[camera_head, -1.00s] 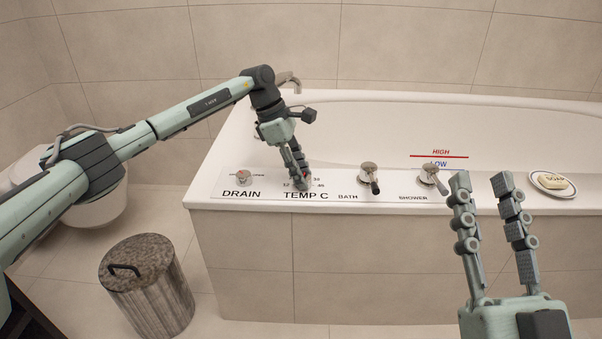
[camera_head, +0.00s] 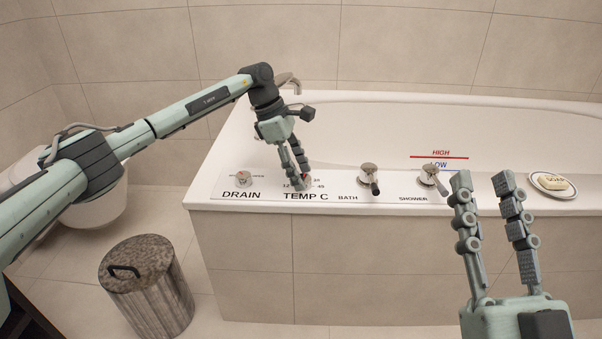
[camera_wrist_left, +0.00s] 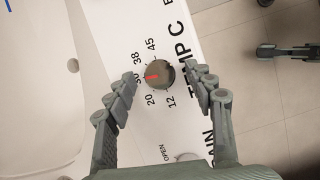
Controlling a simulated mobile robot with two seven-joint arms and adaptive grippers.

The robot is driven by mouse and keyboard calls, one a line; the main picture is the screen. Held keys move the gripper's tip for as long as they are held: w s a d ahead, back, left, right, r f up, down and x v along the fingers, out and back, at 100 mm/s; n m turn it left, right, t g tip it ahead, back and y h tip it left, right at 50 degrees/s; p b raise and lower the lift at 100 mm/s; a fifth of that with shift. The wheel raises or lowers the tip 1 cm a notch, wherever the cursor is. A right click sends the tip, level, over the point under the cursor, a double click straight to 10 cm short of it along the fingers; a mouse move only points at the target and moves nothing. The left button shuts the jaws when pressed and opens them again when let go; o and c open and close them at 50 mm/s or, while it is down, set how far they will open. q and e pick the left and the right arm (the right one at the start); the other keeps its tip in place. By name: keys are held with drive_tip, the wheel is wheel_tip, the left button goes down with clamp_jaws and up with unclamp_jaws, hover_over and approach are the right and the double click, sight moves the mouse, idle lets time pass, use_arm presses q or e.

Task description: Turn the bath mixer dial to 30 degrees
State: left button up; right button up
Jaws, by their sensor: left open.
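The bath mixer dial (camera_wrist_left: 160,68) is a round dark knob with a red mark. In the left wrist view its red mark points left, toward the printed 30. Numbers 12, 20, 30, 38 and 45 ring it. In the head view the dial (camera_head: 307,183) is partly hidden behind my left gripper (camera_head: 299,178), above the TEMP C label. In the left wrist view my left gripper (camera_wrist_left: 166,75) is open, with one finger on each side of the dial and visible gaps. My right gripper (camera_head: 482,182) is open and empty at the right front.
The drain knob (camera_head: 243,178) is left of the dial. The bath lever (camera_head: 369,176) and shower lever (camera_head: 430,177) are to its right. A soap dish (camera_head: 540,188) sits on the tub rim. A lidded bin (camera_head: 148,288) stands on the floor.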

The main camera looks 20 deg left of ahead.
use_arm(q)
drive_tip(key=v, duration=1.1)
drive_tip(key=shift+r, duration=0.15)
